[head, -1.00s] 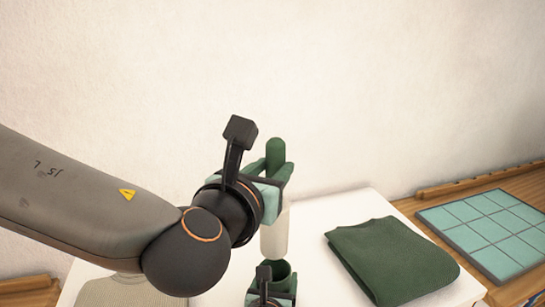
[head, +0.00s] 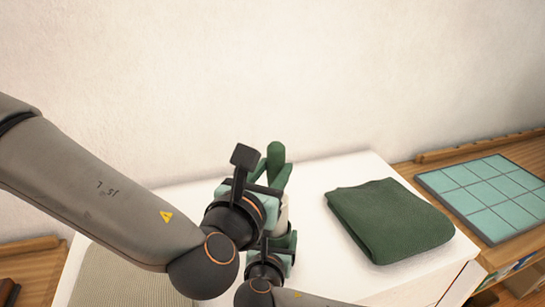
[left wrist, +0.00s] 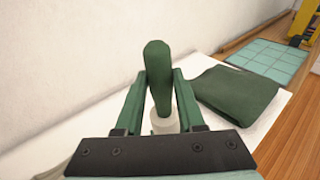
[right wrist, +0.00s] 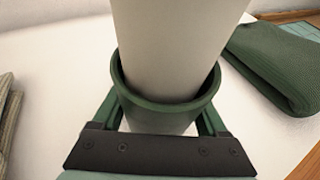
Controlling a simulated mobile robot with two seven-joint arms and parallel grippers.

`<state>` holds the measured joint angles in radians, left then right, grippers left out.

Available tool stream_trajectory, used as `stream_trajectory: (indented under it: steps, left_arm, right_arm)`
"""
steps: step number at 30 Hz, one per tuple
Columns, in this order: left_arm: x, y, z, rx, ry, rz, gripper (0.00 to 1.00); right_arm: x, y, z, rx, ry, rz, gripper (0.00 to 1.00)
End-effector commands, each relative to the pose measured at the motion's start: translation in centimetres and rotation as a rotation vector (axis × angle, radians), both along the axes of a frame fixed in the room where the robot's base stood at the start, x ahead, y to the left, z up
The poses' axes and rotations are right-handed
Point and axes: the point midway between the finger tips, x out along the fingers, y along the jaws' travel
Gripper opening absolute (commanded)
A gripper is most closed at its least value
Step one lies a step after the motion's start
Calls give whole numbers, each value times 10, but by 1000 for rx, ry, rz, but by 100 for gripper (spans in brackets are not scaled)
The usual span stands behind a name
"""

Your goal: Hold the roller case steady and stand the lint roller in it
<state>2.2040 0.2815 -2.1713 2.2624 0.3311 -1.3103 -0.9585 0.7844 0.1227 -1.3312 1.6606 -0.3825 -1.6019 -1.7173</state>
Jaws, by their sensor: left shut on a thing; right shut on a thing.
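The lint roller has a green handle (head: 276,154) and a pale roller head (head: 284,214). My left gripper (head: 270,180) is shut on the handle and holds the roller upright, handle up; the handle also shows between its fingers in the left wrist view (left wrist: 158,75). The green roller case (right wrist: 165,116) is an open cup standing upright on the white top. My right gripper (right wrist: 165,125) is shut on the case, a finger on each side. In the right wrist view the roller head's lower end is within the case mouth, surrounded by the rim. Its depth inside is hidden.
A folded dark green cloth (head: 390,220) lies on the white top (head: 320,262) to the right. A ribbed beige cloth (head: 125,282) lies at the left. A teal tiled panel (head: 490,195) lies on a wooden surface farther right. A plain wall stands behind.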

Motion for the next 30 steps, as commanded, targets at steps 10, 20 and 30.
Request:
stream_trajectory:
  steps: [10,20,30]
  left_arm:
    - [1,1,-28,3,0,3,0]
    - [1,1,-39,2,-2,4,0]
    - [0,1,-40,2,-2,3,43]
  right_arm:
    - [0,-1,0,-1,0,-2,18]
    - [0,-1,0,-1,0,-2,18]
    - [0,-1,0,-1,0,-2,18]
